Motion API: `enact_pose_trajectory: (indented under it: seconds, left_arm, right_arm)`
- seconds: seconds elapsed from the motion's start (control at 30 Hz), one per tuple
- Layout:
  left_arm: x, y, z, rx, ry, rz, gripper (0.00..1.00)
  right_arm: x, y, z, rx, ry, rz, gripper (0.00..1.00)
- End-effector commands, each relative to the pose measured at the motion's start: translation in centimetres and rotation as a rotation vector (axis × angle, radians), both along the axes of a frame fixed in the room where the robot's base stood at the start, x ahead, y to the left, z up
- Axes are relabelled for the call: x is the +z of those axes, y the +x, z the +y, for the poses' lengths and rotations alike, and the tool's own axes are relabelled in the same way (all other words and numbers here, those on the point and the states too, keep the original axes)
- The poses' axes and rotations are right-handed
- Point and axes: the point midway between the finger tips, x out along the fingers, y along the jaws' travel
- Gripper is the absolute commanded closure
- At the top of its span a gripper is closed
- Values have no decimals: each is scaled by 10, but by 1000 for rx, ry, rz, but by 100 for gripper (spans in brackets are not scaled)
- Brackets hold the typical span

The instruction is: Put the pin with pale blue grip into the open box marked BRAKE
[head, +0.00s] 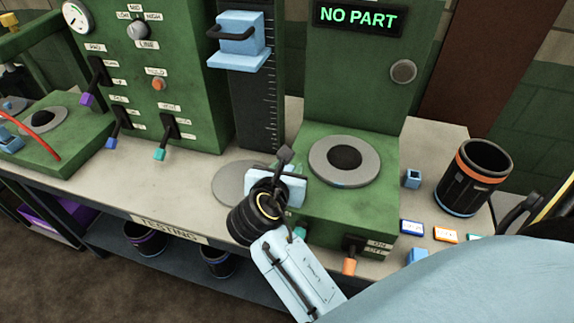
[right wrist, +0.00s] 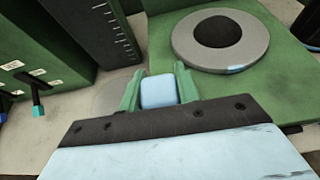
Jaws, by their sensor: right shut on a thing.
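My right gripper (right wrist: 157,76) has its green fingers shut on a pale blue block-like grip (right wrist: 158,93), seen in the right wrist view. I take this as the pin's grip; the rest of the pin is hidden. In the head view my right gripper (head: 275,186) is over the bench just left of the green test station, with its fingers mostly hidden by its own pale blue body. I see no box that reads BRAKE. My left gripper is out of view.
The green station (head: 330,212) carries a grey ring (head: 345,160) and a NO PART screen (head: 358,18). A black orange-banded cup (head: 470,182), a small blue hollow block (head: 412,178) and small labels stand right. A column (head: 253,100) and levered cabinet (head: 165,70) stand left.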

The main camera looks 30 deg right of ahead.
Motion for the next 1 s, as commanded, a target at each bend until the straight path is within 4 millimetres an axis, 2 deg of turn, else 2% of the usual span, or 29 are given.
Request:
enact_pose_trajectory:
  seconds: [0.37, 0.4, 0.6, 0.87, 1.0]
  left_arm:
    - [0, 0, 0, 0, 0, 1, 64]
    - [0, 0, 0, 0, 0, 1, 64]
    - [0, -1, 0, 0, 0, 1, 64]
    - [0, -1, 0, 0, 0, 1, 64]
    - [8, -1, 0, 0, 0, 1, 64]
  right_arm:
    - [-2, 0, 0, 0, -1, -1, 91]
    - [-2, 0, 0, 0, -1, -1, 65]
    - [-1, 0, 0, 1, -1, -1, 42]
    - [-1, 0, 0, 0, 0, 0, 42]
    - [3, -2, 6, 1, 1, 2, 42]
